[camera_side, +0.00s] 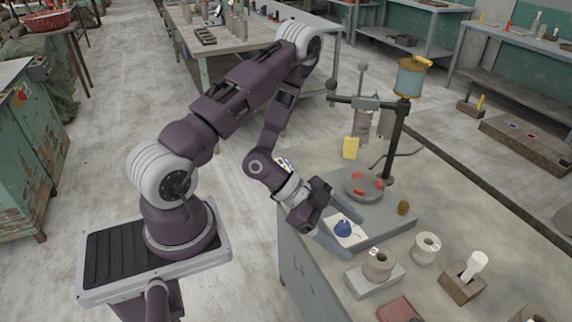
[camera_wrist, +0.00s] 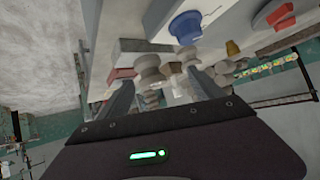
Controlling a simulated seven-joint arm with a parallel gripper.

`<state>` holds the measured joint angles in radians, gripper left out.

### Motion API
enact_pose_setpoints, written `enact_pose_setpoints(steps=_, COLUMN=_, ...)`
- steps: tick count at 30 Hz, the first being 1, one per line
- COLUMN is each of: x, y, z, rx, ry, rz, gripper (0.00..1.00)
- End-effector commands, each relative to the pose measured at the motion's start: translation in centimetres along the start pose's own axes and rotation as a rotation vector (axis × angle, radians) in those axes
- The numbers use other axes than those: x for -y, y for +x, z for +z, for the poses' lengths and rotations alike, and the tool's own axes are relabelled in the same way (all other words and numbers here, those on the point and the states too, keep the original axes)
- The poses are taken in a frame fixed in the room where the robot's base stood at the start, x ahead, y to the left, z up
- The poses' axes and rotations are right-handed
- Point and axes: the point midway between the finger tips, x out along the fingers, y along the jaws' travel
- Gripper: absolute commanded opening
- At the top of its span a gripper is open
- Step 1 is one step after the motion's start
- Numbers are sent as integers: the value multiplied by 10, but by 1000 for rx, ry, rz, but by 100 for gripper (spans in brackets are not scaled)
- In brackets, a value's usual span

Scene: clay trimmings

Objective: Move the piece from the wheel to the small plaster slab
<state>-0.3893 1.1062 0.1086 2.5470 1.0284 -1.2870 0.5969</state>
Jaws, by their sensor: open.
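The wheel (camera_side: 351,194) is a grey round disc with a few small red parts on top; I cannot tell a separate piece on it. A pale rectangular slab (camera_side: 357,288) nearer the camera bears a grey ringed clay pot (camera_side: 379,263); I cannot tell whether this is the small plaster slab. A blue knob-like thing (camera_side: 343,228) is on a white plate (camera_side: 357,240) beside the wheel; the knob is also in the wrist view (camera_wrist: 185,27). My gripper (camera_side: 355,238) is open and empty, its fingers near the blue knob in the picture; the wrist view shows both fingers (camera_wrist: 158,75) apart.
A post with a blue-and-yellow canister (camera_side: 409,78) rises behind the wheel. A yellow block (camera_side: 350,147) is at the back.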

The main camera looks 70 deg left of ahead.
Motion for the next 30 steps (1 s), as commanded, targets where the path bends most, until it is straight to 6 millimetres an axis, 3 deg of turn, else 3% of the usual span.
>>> enact_pose_setpoints(steps=2, x=31, y=-9, z=-8, rx=146, ry=79, rz=-61, gripper=76)
enact_pose_setpoints(steps=5, x=69, y=-37, z=-24, rx=340, ry=90, rz=-190, gripper=76)
enact_pose_setpoints(steps=7, x=88, y=-69, z=-45, rx=446, ry=45, rz=-304, gripper=76)
enact_pose_setpoints(steps=9, x=94, y=-108, z=-71, rx=515, ry=-48, rz=-421, gripper=76)
enact_pose_setpoints(steps=11, x=85, y=-143, z=-93, rx=543, ry=-157, rz=-504, gripper=76)
enact_pose_setpoints(steps=13, x=58, y=-180, z=-115, rx=545, ry=-303, rz=-563, gripper=76)
enact_pose_setpoints(steps=15, x=23, y=-210, z=-130, rx=529, ry=-443, rz=-579, gripper=76)
enact_pose_setpoints(steps=18, x=-29, y=-237, z=-141, rx=503, ry=-595, rz=-549, gripper=76)
enact_pose_setpoints(steps=21, x=-64, y=-252, z=-144, rx=492, ry=-679, rz=-507, gripper=76)
enact_pose_setpoints(steps=23, x=-74, y=-256, z=-144, rx=490, ry=-700, rz=-492, gripper=76)
enact_pose_setpoints(steps=30, x=-78, y=-257, z=-143, rx=494, ry=-711, rz=-486, gripper=76)
